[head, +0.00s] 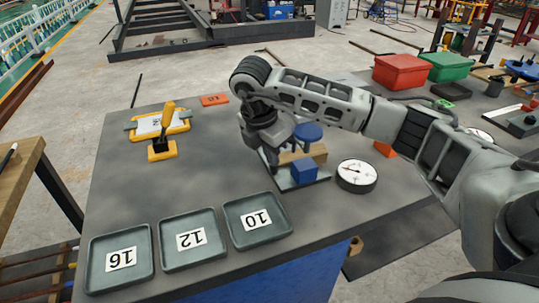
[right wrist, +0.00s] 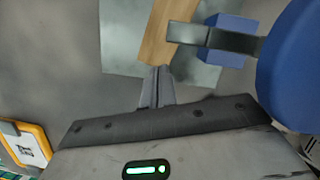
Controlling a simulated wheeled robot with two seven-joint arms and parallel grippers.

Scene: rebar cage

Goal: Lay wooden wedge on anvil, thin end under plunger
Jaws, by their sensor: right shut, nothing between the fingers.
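The wooden wedge (head: 316,152) lies on the pale metal anvil plate (head: 318,178), partly hidden by the blue parts around it. In the right wrist view, the wedge (right wrist: 166,36) runs away from my fingertips across the plate (right wrist: 122,40). A grey bar, apparently the plunger (right wrist: 195,36), reaches over the wedge's edge. My right gripper (head: 272,165) is low beside the plate's left part. In the right wrist view, its fingers (right wrist: 157,76) are shut and empty, with tips close to the wedge's near end; I cannot tell whether they touch. My left gripper is not in view.
A blue block (head: 304,171) and blue disc (head: 308,131) flank the wedge. A dial gauge (head: 357,174) stands right of the plate. Trays labelled 10 (head: 288,229), 12 (head: 164,262) and 16 (head: 92,282) line the front.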

